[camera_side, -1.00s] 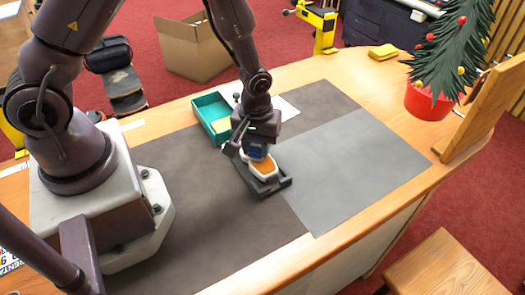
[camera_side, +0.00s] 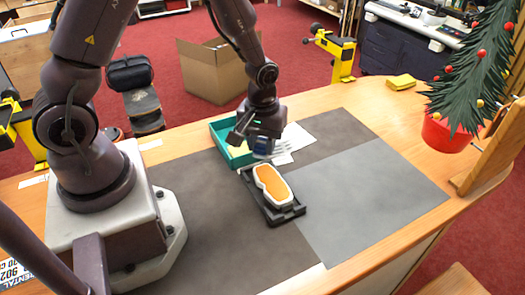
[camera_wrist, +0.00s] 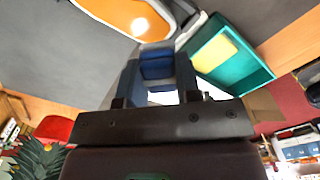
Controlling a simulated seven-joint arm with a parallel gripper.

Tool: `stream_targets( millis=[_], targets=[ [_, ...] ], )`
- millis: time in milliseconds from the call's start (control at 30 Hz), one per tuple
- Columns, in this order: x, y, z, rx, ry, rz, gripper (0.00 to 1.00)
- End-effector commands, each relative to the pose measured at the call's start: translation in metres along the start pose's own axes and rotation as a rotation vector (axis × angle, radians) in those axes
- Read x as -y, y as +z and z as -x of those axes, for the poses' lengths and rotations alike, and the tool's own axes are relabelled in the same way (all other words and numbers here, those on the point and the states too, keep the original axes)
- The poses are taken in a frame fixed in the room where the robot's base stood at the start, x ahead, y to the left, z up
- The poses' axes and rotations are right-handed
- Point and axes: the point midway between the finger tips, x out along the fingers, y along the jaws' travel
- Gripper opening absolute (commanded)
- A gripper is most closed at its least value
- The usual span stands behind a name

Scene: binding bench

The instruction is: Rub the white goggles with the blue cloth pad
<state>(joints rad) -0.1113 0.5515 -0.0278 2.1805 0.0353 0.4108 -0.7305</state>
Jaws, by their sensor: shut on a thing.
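The white goggles (camera_side: 273,184) with an orange lens lie in a black holder (camera_side: 286,216) on the dark mat. They also show at the top of the wrist view (camera_wrist: 128,14), partly cut off, with a bright glint on the lens. My gripper (camera_side: 264,147) is shut on the blue cloth pad (camera_side: 262,144), seen more closely in the wrist view (camera_wrist: 157,66). The gripper and pad are beyond the far end of the goggles, beside the teal tray, and look apart from the goggles. The pad's underside is hidden.
The teal tray (camera_side: 222,130), holding a yellow block (camera_wrist: 213,52), stands just left of my gripper. White paper (camera_side: 298,136) lies behind it. A grey mat (camera_side: 360,185) to the right is clear. A potted tree (camera_side: 447,133) and a yellow sponge-like block (camera_side: 401,82) are farther right.

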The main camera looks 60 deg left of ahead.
Motion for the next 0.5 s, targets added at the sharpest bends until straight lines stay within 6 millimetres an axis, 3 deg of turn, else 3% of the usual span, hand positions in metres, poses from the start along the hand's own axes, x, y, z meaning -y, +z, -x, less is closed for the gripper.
stream_targets(
  millis=[300, 500],
  targets=[
    [0.0, 0.0, 0.028, -0.002, 0.001, -0.001, 0.09],
    [0.0, 0.0, 0.034, 0.0, 0.0, -0.001, 0.09]
  ],
)
